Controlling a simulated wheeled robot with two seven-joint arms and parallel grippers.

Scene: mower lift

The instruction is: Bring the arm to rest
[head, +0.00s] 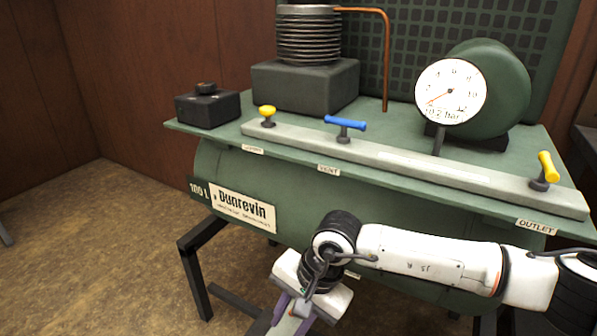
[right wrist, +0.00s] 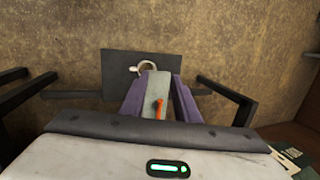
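My right arm (head: 430,258) reaches in from the right, in front of the green tank. My right gripper (head: 286,312) points down at the bottom of the head view, with its fingertips partly cut off. In the right wrist view its two purple fingers (right wrist: 159,100) stand apart. A grey strip (right wrist: 155,85) with a small orange-red lever (right wrist: 159,107) shows between them. I cannot tell whether the fingers touch it. My left gripper is not in view.
The green compressor tank (head: 300,215) carries a grey bar with yellow (head: 267,111), blue (head: 345,123) and yellow (head: 547,167) valve handles. A dial gauge (head: 451,92) stands behind. Black stand legs (head: 196,285) flank the gripper. A dark plate (right wrist: 120,70) lies beyond the fingers.

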